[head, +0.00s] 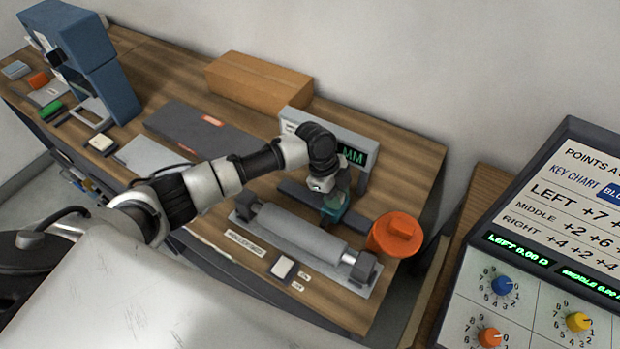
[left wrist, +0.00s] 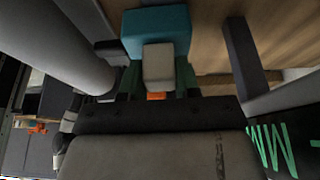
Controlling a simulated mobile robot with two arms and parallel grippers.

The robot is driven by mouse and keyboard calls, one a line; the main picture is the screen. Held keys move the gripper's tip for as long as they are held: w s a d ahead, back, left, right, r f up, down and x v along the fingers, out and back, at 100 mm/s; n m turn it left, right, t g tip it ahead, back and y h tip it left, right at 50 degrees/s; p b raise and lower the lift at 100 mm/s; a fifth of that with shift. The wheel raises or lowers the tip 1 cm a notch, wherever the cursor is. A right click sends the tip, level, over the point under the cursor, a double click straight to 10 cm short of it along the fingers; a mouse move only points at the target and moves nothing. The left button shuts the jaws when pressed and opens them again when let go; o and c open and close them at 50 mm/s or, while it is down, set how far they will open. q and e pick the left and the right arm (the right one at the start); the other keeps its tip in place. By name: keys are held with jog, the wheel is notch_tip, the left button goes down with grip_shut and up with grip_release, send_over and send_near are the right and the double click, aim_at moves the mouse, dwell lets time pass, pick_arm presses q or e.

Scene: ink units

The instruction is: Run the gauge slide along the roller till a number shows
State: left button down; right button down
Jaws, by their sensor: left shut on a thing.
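The grey roller (head: 295,232) lies in its stand near the front of the bench; it also shows in the left wrist view (left wrist: 72,42). The teal gauge slide (head: 334,212) stands behind the roller, towards its right half, at a dark rail (head: 298,192). My left gripper (head: 333,192) is above the slide and shut on it. In the left wrist view the slide's teal body (left wrist: 155,22) and a pale block (left wrist: 158,62) show in front of the jaws. A display (head: 356,156) behind reads "MM" in green; my arm hides its left part. My right gripper is out of view.
An orange lidded pot (head: 396,236) stands just right of the roller. A cardboard box (head: 258,82) and a dark flat case (head: 200,130) lie behind. A panel (head: 540,250) with knobs stands at the right; its left readout shows 0.00.

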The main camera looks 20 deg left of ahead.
pick_arm(q)
jog(key=d, duration=0.4)
jog(key=s+d, duration=0.1)
jog(key=d, duration=0.2)
jog(key=shift+r, duration=0.1)
jog(key=shift+d, duration=0.1)
jog(key=c, duration=1.1)
grip_release()
jog(key=o, duration=0.3)
jog(key=shift+d, duration=0.15)
jog(key=shift+a+r, duration=0.1)
jog(key=shift+a, duration=0.15)
jog(key=b+v, duration=0.2)
jog(key=v, duration=0.8)
jog(key=shift+r, duration=0.3)
